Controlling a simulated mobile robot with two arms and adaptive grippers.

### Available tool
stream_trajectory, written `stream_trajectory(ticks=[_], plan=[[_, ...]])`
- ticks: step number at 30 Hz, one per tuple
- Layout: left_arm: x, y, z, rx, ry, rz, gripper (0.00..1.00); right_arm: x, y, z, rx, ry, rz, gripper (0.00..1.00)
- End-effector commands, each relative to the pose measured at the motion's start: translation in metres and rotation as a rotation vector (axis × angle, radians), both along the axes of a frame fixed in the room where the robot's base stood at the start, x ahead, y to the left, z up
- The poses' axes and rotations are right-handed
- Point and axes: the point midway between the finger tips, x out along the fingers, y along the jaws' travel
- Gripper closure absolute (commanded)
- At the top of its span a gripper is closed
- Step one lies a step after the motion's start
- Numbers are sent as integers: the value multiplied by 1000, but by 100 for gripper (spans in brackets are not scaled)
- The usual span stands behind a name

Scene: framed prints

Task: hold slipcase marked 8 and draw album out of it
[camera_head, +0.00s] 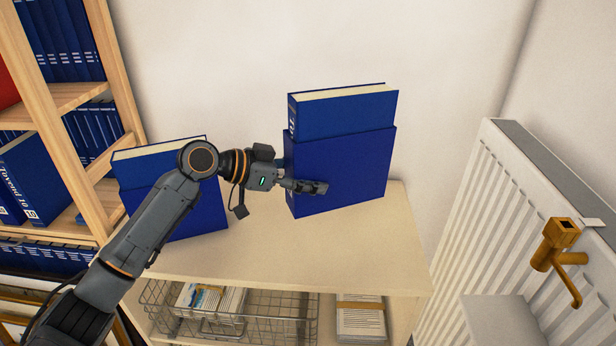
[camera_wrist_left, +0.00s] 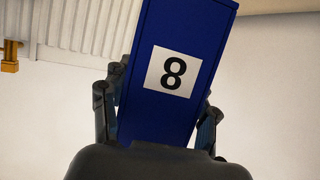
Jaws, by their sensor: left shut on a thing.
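The slipcase marked 8 (camera_head: 350,172) is a dark blue box standing upright on the wooden shelf top. Its white label with a black 8 shows in the left wrist view (camera_wrist_left: 174,72). A blue album (camera_head: 350,115) with cream page edges sticks up out of its open top; its lower part is hidden inside. My left gripper (camera_head: 305,187) is shut on the slipcase's narrow left end, one finger along each broad side, as the left wrist view also shows (camera_wrist_left: 160,120). My right gripper is not in view.
A second blue slipcase (camera_head: 205,212) with an album (camera_head: 150,163) stands left on the shelf top (camera_head: 290,250), partly behind my left arm. A bookcase (camera_head: 70,110) is at left, a radiator (camera_head: 490,210) with an orange-brown valve (camera_head: 556,245) at right. A wire basket (camera_head: 255,315) is below.

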Motion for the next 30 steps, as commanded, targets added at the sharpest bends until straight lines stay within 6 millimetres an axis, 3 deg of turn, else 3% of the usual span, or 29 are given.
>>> stream_trajectory(ticks=[18,30], plan=[[0,0,-26,-8,-8,1,86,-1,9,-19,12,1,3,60],[0,0,-46,-9,-7,1,86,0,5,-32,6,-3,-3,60]])
